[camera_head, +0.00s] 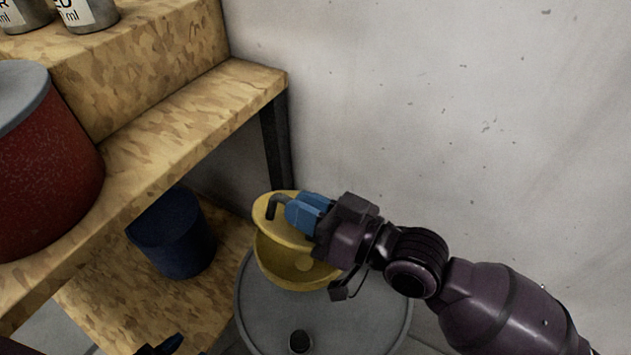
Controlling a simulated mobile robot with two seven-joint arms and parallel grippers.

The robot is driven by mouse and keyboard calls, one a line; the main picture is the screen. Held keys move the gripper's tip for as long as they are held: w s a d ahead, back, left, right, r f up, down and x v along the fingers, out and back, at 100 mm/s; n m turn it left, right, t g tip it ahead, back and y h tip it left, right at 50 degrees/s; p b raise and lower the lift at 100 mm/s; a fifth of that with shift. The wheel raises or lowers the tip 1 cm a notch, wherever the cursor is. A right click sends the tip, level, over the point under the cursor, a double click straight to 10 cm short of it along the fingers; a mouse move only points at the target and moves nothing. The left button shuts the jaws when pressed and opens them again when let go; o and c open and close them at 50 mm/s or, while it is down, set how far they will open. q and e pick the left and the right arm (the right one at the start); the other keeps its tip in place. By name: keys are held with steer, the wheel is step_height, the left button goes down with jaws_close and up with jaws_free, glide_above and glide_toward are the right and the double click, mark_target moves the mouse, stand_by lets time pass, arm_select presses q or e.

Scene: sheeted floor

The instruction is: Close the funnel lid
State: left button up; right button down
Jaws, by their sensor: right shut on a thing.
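A yellow funnel (272,262) sits on top of a grey drum. Its yellow lid (262,222) is raised at the back of the funnel, so the inside of the bowl shows. My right gripper (290,212) reaches in from the right with its blue fingers at the lid, beside a dark bent handle (273,204). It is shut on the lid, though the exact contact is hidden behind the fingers. A small part of my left gripper (165,346) shows at the bottom edge; its jaws cannot be made out.
The grey drum (375,315) has a small dark cap (299,341) near its front. A blue bucket (172,235) stands below. A pale wall (450,120) is behind.

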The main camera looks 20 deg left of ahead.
mark_target(297, 236)
steer(key=s+f+n, duration=0.2)
steer(key=f+n, duration=0.1)
steer(key=shift+s+a+f, duration=0.2)
steer(key=shift+s+f, duration=0.1)
steer(key=f, duration=0.1)
steer(key=s+f+n, duration=0.1)
steer(key=shift+s+a+f+n, duration=0.1)
steer(key=shift+f+n, duration=0.2)
steer(key=shift+f, duration=0.05)
arm_select(q)
steer(key=shift+s+a+f, duration=0.1)
steer(key=shift+s+f, duration=0.2)
steer(key=shift+s, duration=0.1)
arm_select(e)
steer(key=shift+f, duration=0.15)
arm_select(q)
steer(key=shift+w, duration=0.3)
arm_select(e)
steer(key=shift+s+f, duration=0.1)
steer(key=shift+f, duration=0.1)
steer(key=c, duration=1.1)
jaws_free()
arm_select(q)
steer(key=shift+s, duration=0.2)
arm_select(e)
steer(key=shift+r, duration=0.1)
arm_select(q)
steer(key=shift+s, duration=0.15)
